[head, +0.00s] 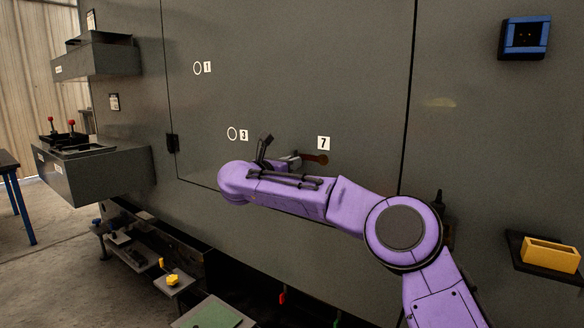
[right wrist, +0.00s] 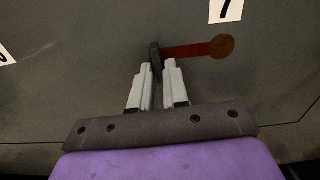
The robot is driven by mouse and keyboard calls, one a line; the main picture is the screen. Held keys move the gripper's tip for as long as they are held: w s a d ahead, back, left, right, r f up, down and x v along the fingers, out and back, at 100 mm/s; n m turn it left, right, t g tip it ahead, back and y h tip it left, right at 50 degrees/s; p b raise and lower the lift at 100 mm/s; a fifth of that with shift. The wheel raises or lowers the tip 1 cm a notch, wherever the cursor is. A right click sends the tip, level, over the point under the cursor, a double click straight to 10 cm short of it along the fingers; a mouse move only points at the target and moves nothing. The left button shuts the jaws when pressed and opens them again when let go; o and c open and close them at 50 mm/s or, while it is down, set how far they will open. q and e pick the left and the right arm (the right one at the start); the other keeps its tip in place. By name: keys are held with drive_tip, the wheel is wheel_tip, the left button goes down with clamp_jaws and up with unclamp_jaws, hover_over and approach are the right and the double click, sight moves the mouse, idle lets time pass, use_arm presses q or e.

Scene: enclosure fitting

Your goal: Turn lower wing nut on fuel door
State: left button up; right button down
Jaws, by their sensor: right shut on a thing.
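A large grey door panel (head: 300,80) carries a white label 7 (head: 323,143), which also shows in the right wrist view (right wrist: 226,10). Just below the label is a dark upright piece, which I take for the wing nut (right wrist: 155,56). A red-brown bar with a round end (right wrist: 221,47) reaches right from it; its end also shows in the head view (head: 318,159). My right gripper (right wrist: 157,68) is shut on the dark piece, one pale finger on each side. In the head view the right gripper (head: 291,160) is partly hidden by my wrist. My left gripper is out of view.
Rings with labels 1 (head: 207,67) and 3 (head: 243,135) are left on the panel. A grey control box with red-topped levers (head: 90,170) juts out at left. A yellow bin (head: 550,254) sits on a shelf at right, below a blue-framed box (head: 525,38).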

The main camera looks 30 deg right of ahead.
drive_tip(key=shift+a, duration=0.1)
drive_tip(key=c, duration=1.1)
unclamp_jaws()
drive_tip(key=shift+w, duration=0.1)
drive_tip(key=shift+c, duration=0.2)
drive_tip(key=p+v, duration=0.1)
drive_tip(key=v, duration=0.9)
drive_tip(key=shift+a, duration=0.2)
drive_tip(key=shift+f, duration=0.1)
